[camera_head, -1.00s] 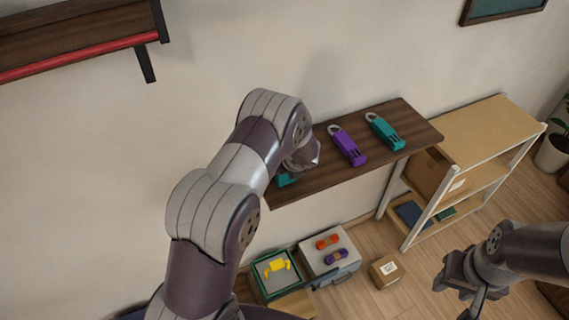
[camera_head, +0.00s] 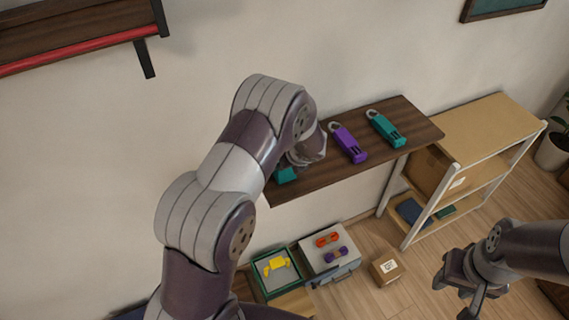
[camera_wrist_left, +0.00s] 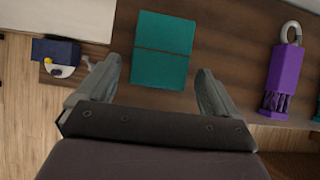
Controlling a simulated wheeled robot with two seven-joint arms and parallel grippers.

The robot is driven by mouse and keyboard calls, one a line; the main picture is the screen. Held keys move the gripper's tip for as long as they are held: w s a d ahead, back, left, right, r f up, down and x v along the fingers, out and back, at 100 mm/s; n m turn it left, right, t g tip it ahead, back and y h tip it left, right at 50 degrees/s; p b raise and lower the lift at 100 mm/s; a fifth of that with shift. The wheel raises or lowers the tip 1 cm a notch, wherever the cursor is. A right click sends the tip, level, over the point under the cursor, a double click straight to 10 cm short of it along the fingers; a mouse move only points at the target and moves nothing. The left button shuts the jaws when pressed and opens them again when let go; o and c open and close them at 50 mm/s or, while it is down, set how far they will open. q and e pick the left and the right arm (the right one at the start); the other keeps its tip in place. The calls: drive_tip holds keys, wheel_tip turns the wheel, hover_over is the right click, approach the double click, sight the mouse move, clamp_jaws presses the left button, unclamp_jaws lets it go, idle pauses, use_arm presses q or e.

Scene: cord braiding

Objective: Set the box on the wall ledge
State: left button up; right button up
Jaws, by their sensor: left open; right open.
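A teal box (camera_head: 285,173) rests on the dark wooden wall ledge (camera_head: 414,122), near its left end; my left arm covers part of it in the head view. In the left wrist view the box (camera_wrist_left: 163,50) shows whole, with a dark line across it, on the ledge (camera_wrist_left: 232,50). My left gripper (camera_wrist_left: 158,70) is open, its fingers apart on either side of the box's near end; I cannot tell the height gap. My right gripper (camera_head: 458,290) is open and empty at the lower right, away from the ledge.
A purple padlock (camera_head: 348,143) and a teal padlock (camera_head: 385,129) lie on the ledge. A shelf rack (camera_head: 490,135) stands at right. Below are a green tray (camera_head: 262,285), a grey case (camera_head: 325,262) and a carton (camera_head: 386,267). A red-edged shelf (camera_head: 80,50) hangs upper left.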

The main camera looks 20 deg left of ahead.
use_arm(q)
drive_tip(key=s+d+r+m+t+h, duration=0.2)
drive_tip(key=d+r+m, duration=0.3)
drive_tip(key=m, duration=0.5)
drive_tip(key=s+d+r+m+t+h, duration=0.1)
drive_tip(key=s+d+r+m+h, duration=0.15)
drive_tip(key=r+m, duration=0.6)
drive_tip(key=s+f+m+g, duration=0.1)
drive_tip(key=s+m+g, duration=0.2)
drive_tip(key=s+m, duration=0.7)
drive_tip(key=s+a+f+m+g, duration=0.1)
drive_tip(key=s+f+m+g, duration=0.1)
drive_tip(key=s+m, duration=0.8)
drive_tip(key=m+g, duration=0.1)
drive_tip(key=m, duration=0.6)
drive_tip(key=shift+m, duration=0.35)
